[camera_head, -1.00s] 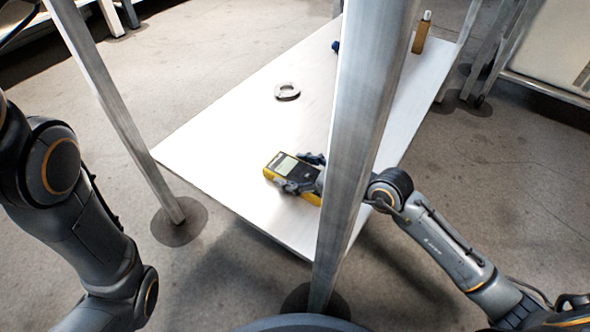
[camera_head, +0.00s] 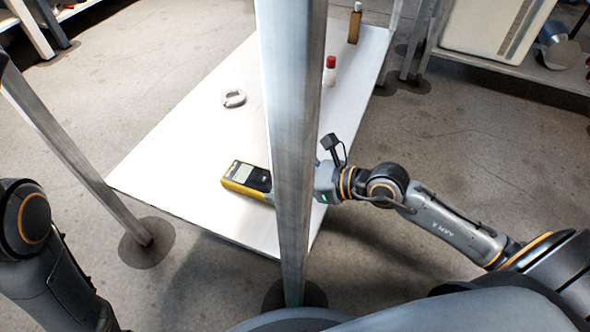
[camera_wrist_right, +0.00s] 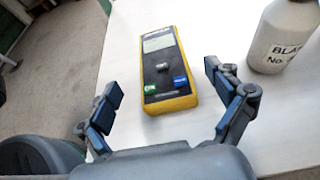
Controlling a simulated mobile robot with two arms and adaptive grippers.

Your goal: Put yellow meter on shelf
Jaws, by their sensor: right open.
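The yellow meter (camera_head: 246,178) has a dark face and a light screen. It lies face up on the white shelf board (camera_head: 190,150), near its front left edge. The right wrist view shows the whole meter (camera_wrist_right: 165,70) just beyond my right gripper (camera_wrist_right: 165,107), whose fingers are spread wide and empty, one to each side of the meter's near end. In the head view the metal post hides the right gripper's fingers. My left arm shows at the lower left of the head view, but its gripper is out of view.
A metal post (camera_head: 292,120) stands in front of the shelf, between the meter and my right arm. A grey ring (camera_head: 233,98), a red-capped bottle (camera_head: 330,70) and a brown bottle (camera_head: 355,24) are farther back. A white labelled bottle (camera_wrist_right: 283,38) stands right of the meter.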

